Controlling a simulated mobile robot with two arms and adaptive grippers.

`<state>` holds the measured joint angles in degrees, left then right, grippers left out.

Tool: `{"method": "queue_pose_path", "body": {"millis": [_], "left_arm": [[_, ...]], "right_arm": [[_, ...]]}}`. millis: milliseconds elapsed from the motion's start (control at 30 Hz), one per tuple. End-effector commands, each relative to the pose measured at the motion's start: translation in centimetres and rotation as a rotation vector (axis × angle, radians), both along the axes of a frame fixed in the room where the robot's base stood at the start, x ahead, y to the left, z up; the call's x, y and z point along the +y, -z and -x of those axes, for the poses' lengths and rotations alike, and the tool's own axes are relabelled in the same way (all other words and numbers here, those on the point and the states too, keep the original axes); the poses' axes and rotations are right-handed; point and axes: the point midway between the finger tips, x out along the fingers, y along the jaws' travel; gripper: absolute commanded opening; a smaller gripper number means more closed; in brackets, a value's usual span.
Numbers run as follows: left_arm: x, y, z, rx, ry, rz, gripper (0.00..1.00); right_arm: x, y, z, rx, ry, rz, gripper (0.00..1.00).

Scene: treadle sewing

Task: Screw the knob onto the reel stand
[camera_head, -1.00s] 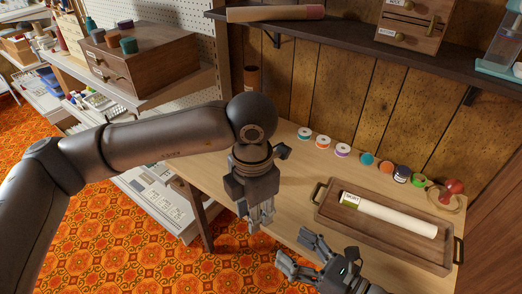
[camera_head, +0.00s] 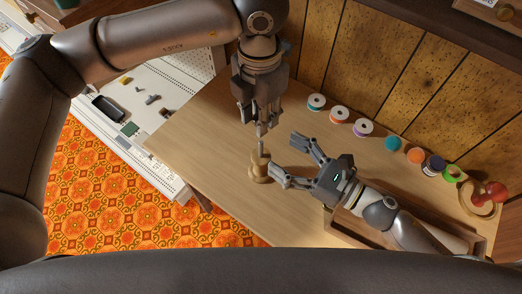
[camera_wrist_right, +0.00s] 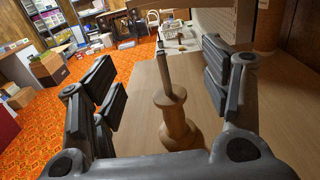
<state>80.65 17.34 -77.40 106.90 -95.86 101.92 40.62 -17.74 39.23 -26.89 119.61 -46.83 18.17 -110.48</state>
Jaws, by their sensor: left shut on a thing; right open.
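The reel stand (camera_head: 260,172) is a turned wooden base with a thin upright metal rod. It stands on the table, and shows large in the right wrist view (camera_wrist_right: 178,128). My left gripper (camera_head: 259,118) points down just above the rod, shut on a small piece mostly hidden between its fingers; I cannot clearly make out the knob. Whether that piece touches the rod is unclear. My right gripper (camera_head: 284,160) is open beside the stand. In the right wrist view the stand sits between its spread fingers (camera_wrist_right: 164,85), with a gap on both sides.
Several thread spools (camera_head: 364,127) line the table's back by the wood-panelled wall. A wooden tray (camera_head: 345,237) lies under my right arm. A red round thing (camera_head: 494,192) is at the far right. The table (camera_head: 215,130) is clear left of the stand.

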Motion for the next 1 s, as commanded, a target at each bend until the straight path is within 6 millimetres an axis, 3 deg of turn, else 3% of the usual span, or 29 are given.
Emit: {"method": "queue_pose_path", "body": {"millis": [367, 767, 1000], "left_arm": [[0.0, 0.0, 0.0, 0.000, 0.000, 0.000, 0.19], [0.0, 0.0, 0.0, 0.000, 0.000, 0.000, 0.19], [0.0, 0.0, 0.0, 0.000, 0.000, 0.000, 0.19]], "right_arm": [[0.0, 1.1, -0.1, 0.004, 0.003, -0.001, 0.70], [0.0, 8.0, -0.1, 0.005, 0.003, -0.002, 0.70], [3.6, 7.9, -2.6, -0.003, 0.000, -0.003, 0.70]]}}
